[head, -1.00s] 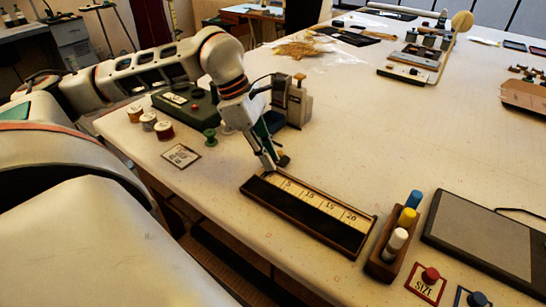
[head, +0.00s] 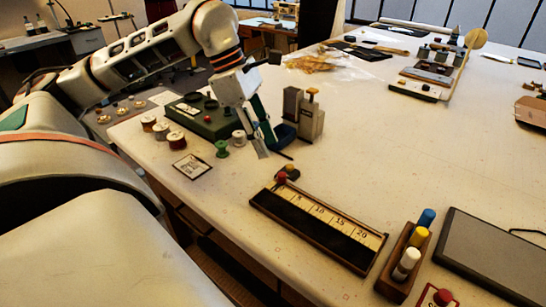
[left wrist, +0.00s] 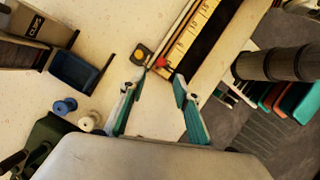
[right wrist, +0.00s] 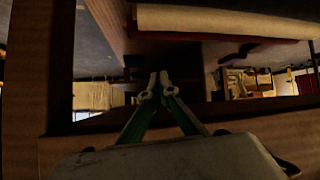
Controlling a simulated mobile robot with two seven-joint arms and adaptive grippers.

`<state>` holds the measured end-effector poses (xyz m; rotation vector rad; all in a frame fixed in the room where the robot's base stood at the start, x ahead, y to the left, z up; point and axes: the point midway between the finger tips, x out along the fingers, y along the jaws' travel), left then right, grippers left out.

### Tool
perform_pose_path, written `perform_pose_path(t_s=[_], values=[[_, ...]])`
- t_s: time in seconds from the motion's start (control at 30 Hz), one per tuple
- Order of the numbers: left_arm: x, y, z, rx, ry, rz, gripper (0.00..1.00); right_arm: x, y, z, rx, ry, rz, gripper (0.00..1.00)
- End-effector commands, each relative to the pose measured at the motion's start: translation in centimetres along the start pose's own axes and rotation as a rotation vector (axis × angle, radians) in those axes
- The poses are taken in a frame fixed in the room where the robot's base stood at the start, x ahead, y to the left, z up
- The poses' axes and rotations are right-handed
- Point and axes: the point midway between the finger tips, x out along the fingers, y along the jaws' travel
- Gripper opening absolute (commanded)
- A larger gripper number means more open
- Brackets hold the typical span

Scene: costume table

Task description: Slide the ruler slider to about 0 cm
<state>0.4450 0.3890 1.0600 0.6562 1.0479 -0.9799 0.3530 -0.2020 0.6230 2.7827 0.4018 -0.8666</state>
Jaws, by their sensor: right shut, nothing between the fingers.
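The ruler (head: 353,229), a pale scale in a dark wooden frame, lies on the table with marks running from 5 to 20. It also shows in the left wrist view (left wrist: 196,32). The slider's red knob (head: 282,177) stands at the low-number end, just before the 5 mark; in the left wrist view the knob (left wrist: 161,62) is at the frame's near end. My left gripper (head: 276,154) is open and empty, above and behind that end. Its fingers (left wrist: 160,78) are apart in the left wrist view. My right gripper (right wrist: 158,77) is shut and empty, away from the ruler.
A small dark block with a yellow top (left wrist: 141,54) sits beside the ruler's low end. A wooden holder (head: 394,268) with coloured bottles stands past the other end. Thread spools (head: 176,139), a green box (head: 205,122) and a grey dispenser (head: 311,118) stand left and behind.

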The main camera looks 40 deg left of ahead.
Motion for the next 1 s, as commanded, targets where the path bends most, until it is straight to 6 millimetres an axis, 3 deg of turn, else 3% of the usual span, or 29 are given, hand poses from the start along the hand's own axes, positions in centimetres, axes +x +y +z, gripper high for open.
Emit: perform_pose_path(t_s=[0.1,0.3,1.0], values=[[-2.0,0.1,0.0,-0.001,-0.002,0.003,0.32,0.0,0.0,0.0,0.0,0.001,0.0,0.0],[-3.5,0.0,0.0,0.0,0.0,0.001,0.32,0.0,0.0,-0.1,0.001,0.001,0.0,0.0],[-3.7,0.0,0.0,0.0,0.0,0.0,0.32,0.0,-0.1,-0.1,0.002,0.003,0.0,0.0]])
